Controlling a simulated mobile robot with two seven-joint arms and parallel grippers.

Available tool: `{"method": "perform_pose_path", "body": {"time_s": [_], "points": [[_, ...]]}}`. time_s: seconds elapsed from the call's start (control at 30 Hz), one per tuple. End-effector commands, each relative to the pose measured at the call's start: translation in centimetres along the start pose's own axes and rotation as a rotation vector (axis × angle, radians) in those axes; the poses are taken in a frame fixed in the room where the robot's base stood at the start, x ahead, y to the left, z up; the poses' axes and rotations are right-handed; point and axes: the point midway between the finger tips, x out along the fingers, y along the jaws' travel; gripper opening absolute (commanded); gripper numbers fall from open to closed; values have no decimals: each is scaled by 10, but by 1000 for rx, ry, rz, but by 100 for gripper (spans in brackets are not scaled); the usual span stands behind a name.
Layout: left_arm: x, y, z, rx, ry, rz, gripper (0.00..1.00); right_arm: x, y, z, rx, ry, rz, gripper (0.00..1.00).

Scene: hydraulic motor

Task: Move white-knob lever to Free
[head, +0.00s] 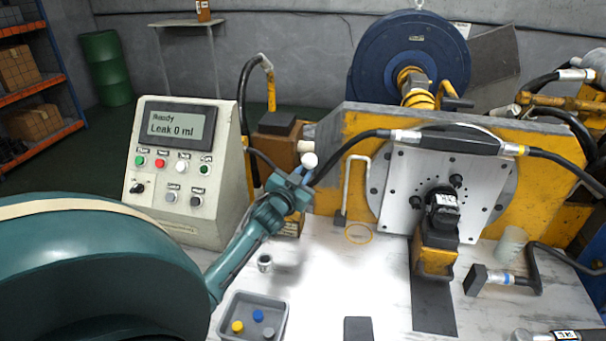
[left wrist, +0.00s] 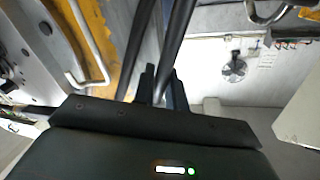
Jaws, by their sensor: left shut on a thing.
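The white knob (head: 309,160) of the lever shows in the head view, right of the control box and in front of a brown and black block. My left gripper (head: 300,176) reaches up to it from the lower left. In the left wrist view the dark fingers (left wrist: 158,88) are close together, and the knob cannot be made out. No Free marking is readable. My right gripper is not in view.
The control box (head: 183,165) reads "Ready" and "Leak 0 ml".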

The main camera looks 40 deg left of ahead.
Motion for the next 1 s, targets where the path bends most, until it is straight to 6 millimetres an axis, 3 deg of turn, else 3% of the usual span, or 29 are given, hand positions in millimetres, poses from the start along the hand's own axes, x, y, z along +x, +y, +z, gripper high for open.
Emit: {"method": "perform_pose_path", "body": {"time_s": [0.47, 1.0], "points": [[-2, -8, 0, -56, 11, -4, 0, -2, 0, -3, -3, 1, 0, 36], [-13, -61, 15, -453, 89, -38, 0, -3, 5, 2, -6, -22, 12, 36]]}}
